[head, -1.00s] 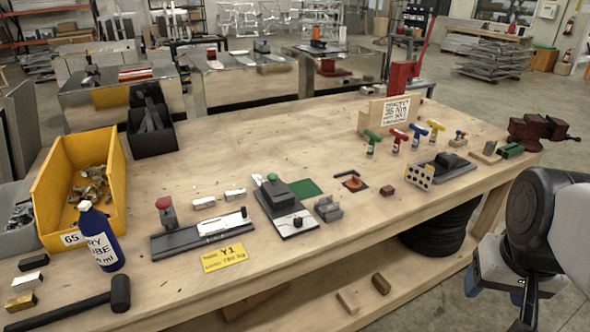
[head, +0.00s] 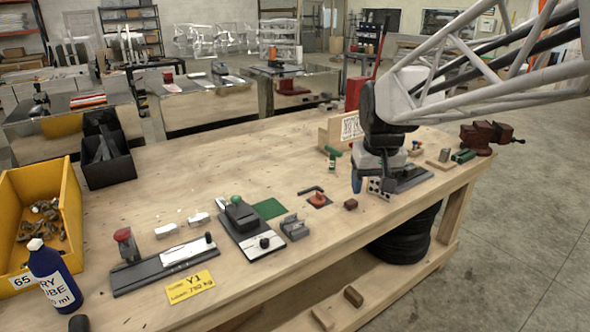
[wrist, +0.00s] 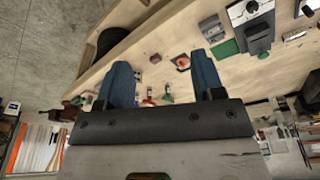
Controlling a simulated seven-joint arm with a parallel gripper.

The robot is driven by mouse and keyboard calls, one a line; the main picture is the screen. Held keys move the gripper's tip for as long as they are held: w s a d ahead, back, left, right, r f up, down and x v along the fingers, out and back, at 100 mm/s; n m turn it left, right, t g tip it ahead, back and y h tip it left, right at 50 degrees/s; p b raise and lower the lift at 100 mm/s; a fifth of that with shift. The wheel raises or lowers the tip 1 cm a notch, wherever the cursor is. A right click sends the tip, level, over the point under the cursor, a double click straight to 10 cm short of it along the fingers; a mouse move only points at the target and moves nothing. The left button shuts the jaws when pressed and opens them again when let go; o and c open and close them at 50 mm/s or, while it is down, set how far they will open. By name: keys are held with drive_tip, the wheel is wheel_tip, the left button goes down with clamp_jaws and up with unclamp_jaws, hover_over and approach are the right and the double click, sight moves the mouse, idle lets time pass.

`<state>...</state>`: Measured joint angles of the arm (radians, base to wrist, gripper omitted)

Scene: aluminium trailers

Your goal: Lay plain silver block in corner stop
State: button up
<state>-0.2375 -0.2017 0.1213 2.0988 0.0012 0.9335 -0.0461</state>
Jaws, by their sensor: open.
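Two small silver blocks, a left one (head: 166,230) and a right one (head: 199,219), lie on the bench behind the long dark rail fixture in the head view. I cannot tell which is plain. A thin black L-shaped piece (head: 311,189), which looks like the corner stop, lies near an orange-red knob (head: 319,199); the knob also shows in the wrist view (wrist: 183,62). My gripper (wrist: 162,80) is open and empty, its two blue fingers apart. In the head view it hangs over the bench's right part, right of the L-shaped piece and far from the silver blocks.
A grey notched block (head: 295,228), a clamp fixture (head: 246,229) and a green square (head: 269,208) stand between the silver blocks and the L-shaped piece. A brown block (head: 350,204) lies near my gripper. A yellow bin (head: 40,235) and blue bottle (head: 54,276) stand left. The bench's back middle is clear.

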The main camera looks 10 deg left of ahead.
drive_tip(key=w+a+f+n, duration=0.2)
drive_tip(key=w+a, duration=0.9)
drive_tip(key=n+g, duration=0.1)
drive_tip(key=n, duration=0.3)
approach(222, 202)
drive_tip(key=shift+w+d+f, duration=0.2)
drive_tip(key=shift+d+f, duration=0.15)
drive_tip(key=shift+d, duration=0.3)
drive_tip(key=shift+a+f, duration=0.3)
drive_tip(key=shift+a, duration=0.2)
drive_tip(key=shift+w+a+f, duration=0.1)
drive_tip(key=shift+f, duration=1.2)
drive_tip(key=shift+w+a+f, duration=0.1)
drive_tip(key=shift+f, duration=1.2)
drive_tip(key=shift+a+f, duration=0.1)
drive_tip(key=shift+f, duration=1.2)
